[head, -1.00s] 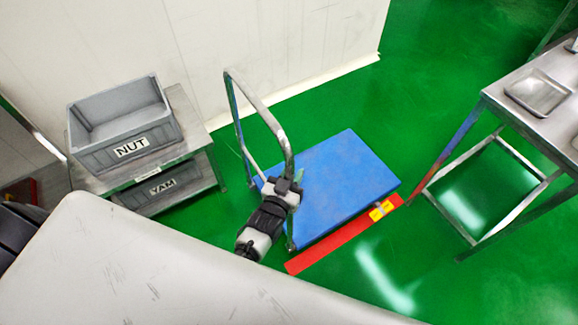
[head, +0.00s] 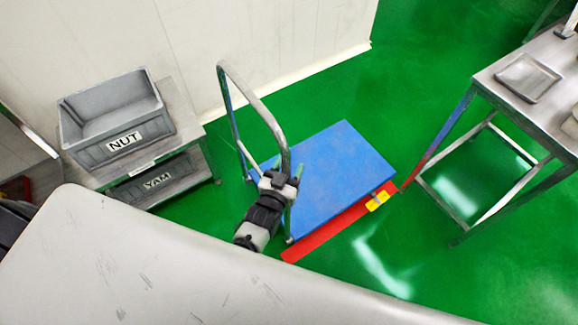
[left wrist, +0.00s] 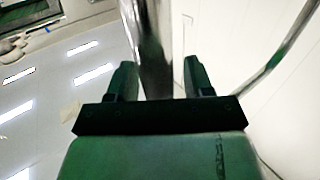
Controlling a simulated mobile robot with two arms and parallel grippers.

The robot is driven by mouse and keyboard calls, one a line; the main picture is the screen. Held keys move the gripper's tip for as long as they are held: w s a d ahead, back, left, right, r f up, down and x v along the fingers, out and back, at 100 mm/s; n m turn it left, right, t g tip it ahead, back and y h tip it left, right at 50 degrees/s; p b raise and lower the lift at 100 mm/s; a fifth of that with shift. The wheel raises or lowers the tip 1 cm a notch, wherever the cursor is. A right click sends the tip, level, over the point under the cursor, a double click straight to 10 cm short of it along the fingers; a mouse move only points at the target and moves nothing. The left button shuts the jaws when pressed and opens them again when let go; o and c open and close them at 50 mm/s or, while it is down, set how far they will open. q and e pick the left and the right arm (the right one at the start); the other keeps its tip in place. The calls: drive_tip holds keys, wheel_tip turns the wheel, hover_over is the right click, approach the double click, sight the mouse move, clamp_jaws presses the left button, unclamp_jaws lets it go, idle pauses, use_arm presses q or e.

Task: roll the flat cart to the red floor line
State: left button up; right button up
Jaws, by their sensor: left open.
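The flat cart has a blue deck (head: 335,175) and a tall grey tube handle (head: 258,108) at its left end. The red floor line (head: 325,236) runs along the deck's near long edge, right beside it in the head view. I cannot tell whether the deck overhangs it. My left gripper (head: 286,170) is at the near upright of the handle. In the left wrist view, its two fingers (left wrist: 160,72) stand apart, with the shiny upright (left wrist: 152,45) showing between them. Contact is not clear. My right gripper is not in view.
A yellow tag (head: 378,201) lies at the line's right part. A steel table (head: 555,85) with a tray (head: 527,78) stands right. At left, a rack holds the NUT bin (head: 118,125) and YAM bin (head: 155,184). A wall is behind; green floor lies free at lower right.

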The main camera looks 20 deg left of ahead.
use_arm(q)
drive_tip(key=s, duration=1.1)
drive_tip(key=shift+a+b, duration=0.3)
drive_tip(key=shift+a, duration=0.1)
drive_tip(key=shift+w, duration=0.1)
drive_tip(key=s+f+m+g, duration=0.1)
drive_tip(key=s+f+g, duration=0.35)
drive_tip(key=f, duration=0.65)
drive_tip(key=s+f+g, duration=0.4)
drive_tip(key=s+f, duration=0.2)
drive_tip(key=f, duration=0.5)
drive_tip(key=s+a+f+g, duration=0.2)
drive_tip(key=s+f, duration=0.2)
drive_tip(key=s, duration=0.2)
drive_tip(key=s+a+f+g, duration=0.3)
drive_tip(key=s+f, duration=0.1)
drive_tip(key=s, duration=0.3)
drive_tip(key=s+a+f+g+y, duration=0.1)
drive_tip(key=s+a+f+g, duration=0.2)
drive_tip(key=s, duration=0.3)
drive_tip(key=shift+s+f+m, duration=0.25)
drive_tip(key=shift+f+m, duration=0.05)
drive_tip(key=shift+f, duration=0.1)
drive_tip(key=shift+g, duration=0.25)
